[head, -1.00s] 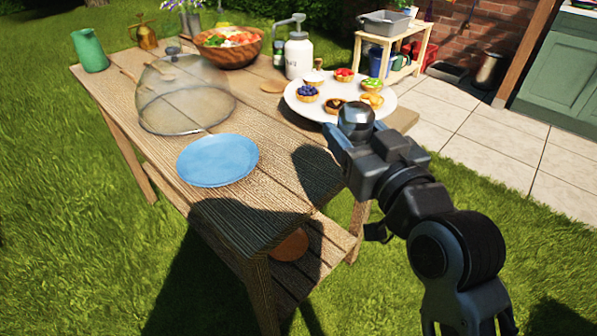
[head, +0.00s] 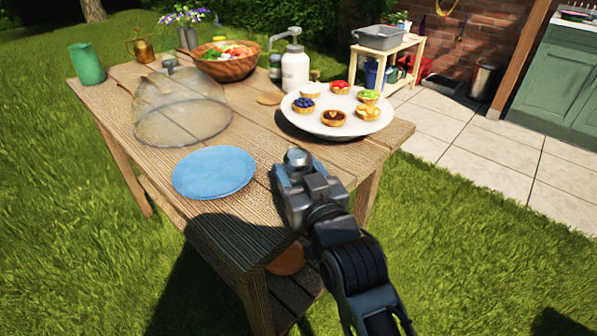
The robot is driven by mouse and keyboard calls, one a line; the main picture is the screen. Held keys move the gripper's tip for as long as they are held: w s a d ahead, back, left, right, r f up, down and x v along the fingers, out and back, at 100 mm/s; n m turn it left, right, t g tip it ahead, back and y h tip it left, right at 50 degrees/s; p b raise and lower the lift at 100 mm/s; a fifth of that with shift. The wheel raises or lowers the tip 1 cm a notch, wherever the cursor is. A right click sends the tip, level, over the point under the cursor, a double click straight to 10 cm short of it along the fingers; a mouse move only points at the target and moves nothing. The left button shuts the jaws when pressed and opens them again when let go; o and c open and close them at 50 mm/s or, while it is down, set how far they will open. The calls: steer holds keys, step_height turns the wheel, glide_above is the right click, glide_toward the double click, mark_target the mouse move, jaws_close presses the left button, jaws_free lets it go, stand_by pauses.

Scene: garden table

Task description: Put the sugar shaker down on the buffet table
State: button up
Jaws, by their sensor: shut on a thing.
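The wooden buffet table (head: 225,222) fills the middle of the head view. My gripper (head: 296,172) is over its right front part, between the blue plate and the cake stand. It is shut on the sugar shaker (head: 298,156), of which only the rounded, shiny metal top shows past the jaws. The shaker's lower part is hidden by my gripper, so I cannot tell whether it touches the table top.
A blue plate (head: 213,173) lies just left of my gripper. A white stand (head: 352,127) with several tarts is behind and right. A clear mesh dome (head: 180,110), a salad bowl (head: 228,68) and a white pump bottle (head: 295,67) stand farther back.

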steer(key=shift+f, duration=0.15)
steer(key=o, duration=1.1)
steer(key=shift+r, duration=0.3)
steer(key=v, duration=1.2)
steer(key=shift+d, duration=0.1)
